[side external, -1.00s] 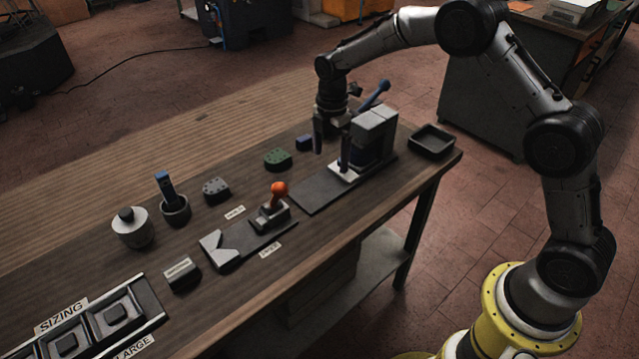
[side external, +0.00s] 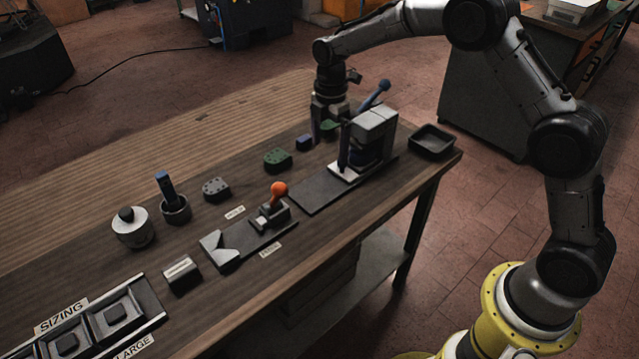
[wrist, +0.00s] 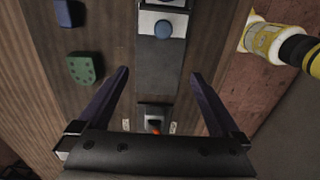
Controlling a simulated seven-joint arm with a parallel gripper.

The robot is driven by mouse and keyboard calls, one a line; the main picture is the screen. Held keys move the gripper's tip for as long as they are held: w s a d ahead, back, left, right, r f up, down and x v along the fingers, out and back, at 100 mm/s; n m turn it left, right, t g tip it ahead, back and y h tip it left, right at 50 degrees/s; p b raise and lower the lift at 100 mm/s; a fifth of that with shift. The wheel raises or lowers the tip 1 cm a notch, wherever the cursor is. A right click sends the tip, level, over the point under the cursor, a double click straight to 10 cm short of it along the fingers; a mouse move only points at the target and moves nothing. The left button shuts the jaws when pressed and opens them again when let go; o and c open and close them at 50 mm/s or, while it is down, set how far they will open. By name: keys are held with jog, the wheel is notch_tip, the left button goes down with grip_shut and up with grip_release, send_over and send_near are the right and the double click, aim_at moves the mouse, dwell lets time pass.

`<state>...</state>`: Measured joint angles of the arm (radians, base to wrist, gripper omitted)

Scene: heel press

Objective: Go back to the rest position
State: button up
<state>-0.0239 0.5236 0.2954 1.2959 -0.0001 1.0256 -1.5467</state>
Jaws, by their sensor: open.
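My gripper (side external: 327,142) hangs over the far right part of the bench, close beside the press, in the side view. Its two fingers are apart and nothing shows between them in the wrist view (wrist: 160,73). The press (side external: 375,128) has a grey block top, a raised blue-tipped lever (side external: 379,90) and a dark base plate (side external: 312,194). In the wrist view, a blue round part (wrist: 164,29) of the press lies ahead of the fingertips. The gripper partly covers the press's left side in the side view.
A green heel piece (side external: 277,160) and a small blue one (side external: 304,142) lie left of the press. Another green piece (side external: 329,125) shows behind my fingers. An empty black tray (side external: 432,141) is at the right end. An orange-knobbed clamp (side external: 279,190) stands nearer the camera.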

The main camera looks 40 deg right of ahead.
jog(key=s+r+t, duration=0.2)
jog(key=s+r, duration=0.1)
jog(key=r, duration=0.5)
jog(key=s+r+t, duration=0.1)
jog(key=s+r, duration=0.2)
jog(key=r, duration=0.6)
jog(key=s+d+r+m+t, duration=0.15)
jog(key=s+r+m, duration=0.4)
jog(key=s, duration=0.85)
jog(key=s+f+m, duration=0.3)
jog(key=s+m, duration=0.3)
jog(key=s, duration=0.1)
jog(key=s+f+m+t, duration=0.1)
jog(key=s+f+m, duration=0.3)
jog(key=s+m, duration=0.2)
jog(key=shift+s+a+f, duration=0.15)
jog(key=shift+s, duration=0.65)
